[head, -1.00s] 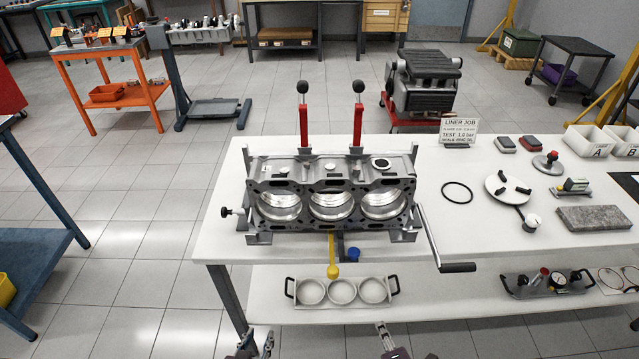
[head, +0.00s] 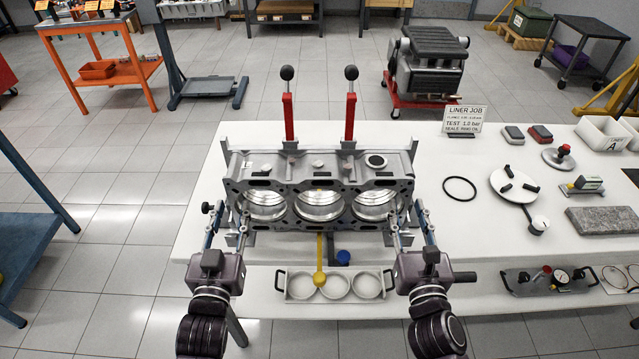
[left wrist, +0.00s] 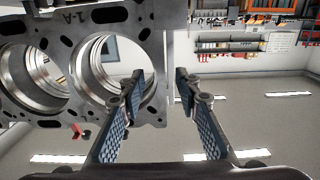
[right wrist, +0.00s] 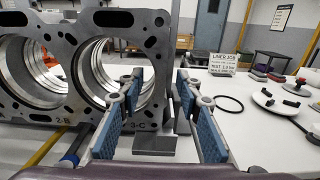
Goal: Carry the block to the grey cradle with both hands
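The engine block (head: 318,174), a grey casting with three shiny bores, stands on the white table, its bore face toward me. Grey support pieces (right wrist: 155,144) show under its right end; I cannot tell whether these belong to the grey cradle. My left gripper (head: 231,212) is open at the block's left end in the head view. In the left wrist view, its fingers lie either side of the block's outer edge (left wrist: 158,60). My right gripper (head: 408,213) is open at the right end, fingers likewise either side of the edge (right wrist: 160,70). No grip on the block is visible.
Two red levers with black knobs (head: 288,115) (head: 350,115) rise behind the block.

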